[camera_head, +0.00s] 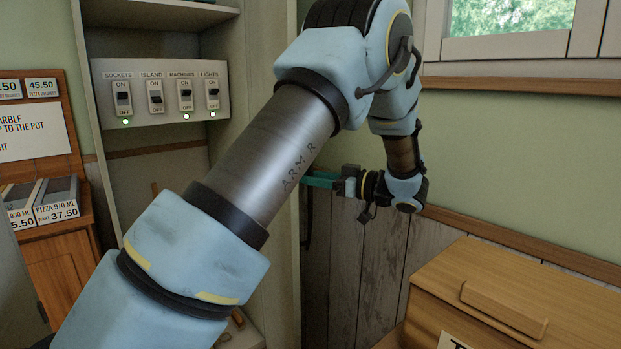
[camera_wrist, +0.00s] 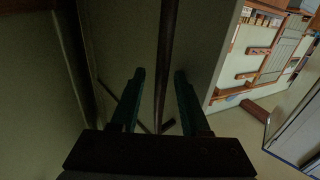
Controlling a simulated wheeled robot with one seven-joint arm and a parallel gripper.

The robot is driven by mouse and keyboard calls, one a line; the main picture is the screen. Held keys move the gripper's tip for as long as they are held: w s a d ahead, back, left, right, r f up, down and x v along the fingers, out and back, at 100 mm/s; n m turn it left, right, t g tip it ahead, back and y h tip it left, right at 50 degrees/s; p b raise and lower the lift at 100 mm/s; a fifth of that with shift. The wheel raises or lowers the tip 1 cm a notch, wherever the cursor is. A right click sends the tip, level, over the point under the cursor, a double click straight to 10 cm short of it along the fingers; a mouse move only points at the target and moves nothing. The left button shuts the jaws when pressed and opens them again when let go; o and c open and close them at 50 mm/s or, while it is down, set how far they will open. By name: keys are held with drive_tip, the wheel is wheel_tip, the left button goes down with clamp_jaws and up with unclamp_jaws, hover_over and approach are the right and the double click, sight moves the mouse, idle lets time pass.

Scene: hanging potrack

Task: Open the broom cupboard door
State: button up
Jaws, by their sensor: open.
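The broom cupboard (camera_head: 165,165) stands open at the left of the head view, with its inside showing. Its pale door (camera_head: 277,200) stands swung out at the cupboard's right side, seen at a steep angle. A dark bar handle (camera_head: 306,215) is on the door's right-hand face. My gripper (camera_head: 315,180) reaches to that face from the right. In the wrist view the dark handle (camera_wrist: 168,45) runs between the two open teal fingers of my gripper (camera_wrist: 160,78), in front of the door face (camera_wrist: 205,45). I cannot tell whether either finger touches the handle.
A panel of switches (camera_head: 160,92) is inside the cupboard, below a shelf (camera_head: 155,12). A wooden box (camera_head: 510,300) stands at the lower right. A plank-clad wall (camera_head: 365,250) is close behind my gripper. A sign stand (camera_head: 40,135) is at the left.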

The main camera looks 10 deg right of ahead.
drive_tip(key=b+v, duration=0.2)
drive_tip(key=v, duration=0.8)
drive_tip(key=shift+s+d+b, duration=0.2)
drive_tip(key=shift+d+b, duration=0.05)
drive_tip(key=shift+b, duration=0.05)
